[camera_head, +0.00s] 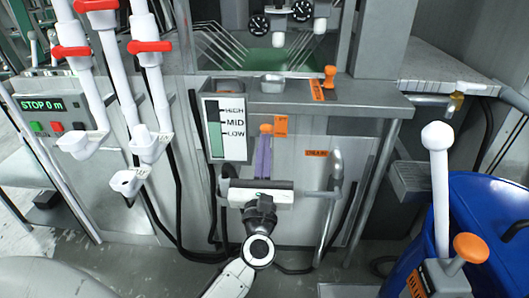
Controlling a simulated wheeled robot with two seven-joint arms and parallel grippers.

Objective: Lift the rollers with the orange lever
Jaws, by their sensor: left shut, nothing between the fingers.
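Three orange knobs show. One orange knob (266,128) is on the front panel beside the HIGH/MID/LOW gauge, next to an orange label. Another orange-handled lever (329,76) stands on the grey ledge. A third orange knob (470,247) is at the lower right, beside a white ball-topped lever. The pictures do not show which one works the rollers, and their label text is too small to read. My left gripper (265,140) is in front of the panel, its narrow purple fingers together and empty, tips just below the panel knob. Contact cannot be told. My right gripper is not in view.
A HIGH/MID/LOW gauge (226,129) is left of the fingers. A bent metal pipe (336,180) stands to the right. White pipes with red valve handles (151,47) hang at the left, by a STOP 0 m panel (50,112). A blue barrel (490,210) stands at the right.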

